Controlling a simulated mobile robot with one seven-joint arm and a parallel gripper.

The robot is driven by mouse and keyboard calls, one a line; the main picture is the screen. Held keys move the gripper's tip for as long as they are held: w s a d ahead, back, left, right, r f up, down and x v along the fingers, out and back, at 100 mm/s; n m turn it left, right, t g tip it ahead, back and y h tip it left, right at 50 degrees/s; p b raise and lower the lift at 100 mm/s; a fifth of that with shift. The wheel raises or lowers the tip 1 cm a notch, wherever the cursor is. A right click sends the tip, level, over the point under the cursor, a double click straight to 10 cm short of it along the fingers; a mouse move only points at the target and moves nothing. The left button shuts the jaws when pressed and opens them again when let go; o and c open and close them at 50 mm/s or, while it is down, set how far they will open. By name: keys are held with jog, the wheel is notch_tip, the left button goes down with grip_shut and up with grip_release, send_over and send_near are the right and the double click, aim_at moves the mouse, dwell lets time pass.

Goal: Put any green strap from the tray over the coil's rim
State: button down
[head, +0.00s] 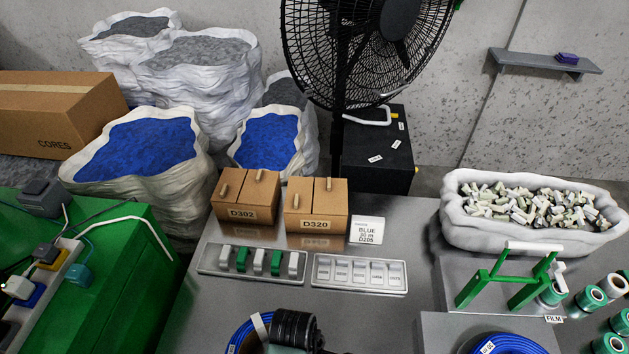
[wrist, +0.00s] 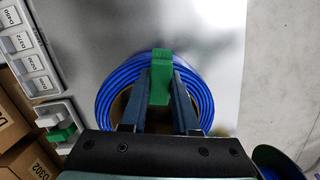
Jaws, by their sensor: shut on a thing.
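The blue cable coil (head: 236,336) lies on the grey table at the bottom edge of the head view, partly hidden by my dark arm end. A white band crosses its rim there. In the wrist view the coil (wrist: 106,92) is a blue ring around a brown core. My gripper (wrist: 161,88) is shut on a green strap (wrist: 160,64), held at the coil's rim. I cannot tell whether the strap is seated on the rim or just above it. The strap tray (head: 203,260) holds white straps and two green straps (head: 242,259) (head: 276,262).
A tray of labelled white pieces (head: 360,288) stands right of the strap tray. Behind are two brown boxes (head: 245,195) (head: 316,207) and a label card (head: 367,231). The table between is clear.

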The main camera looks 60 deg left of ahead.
jog(key=shift+f, duration=0.3)
dwell(0.6)
jog(key=shift+f, duration=0.7)
jog(key=shift+f, duration=0.1)
jog(key=shift+f+b, duration=0.3)
jog(key=shift+b, duration=0.05)
jog(key=shift+r, duration=0.1)
jog(key=shift+r+p, duration=1.25)
jog(key=shift+p, duration=0.5)
jog(key=shift+f, duration=0.2)
dwell(0.3)
jog(key=shift+f+b, duration=0.55)
jog(key=shift+f, duration=0.2)
jog(key=shift+f, duration=0.2)
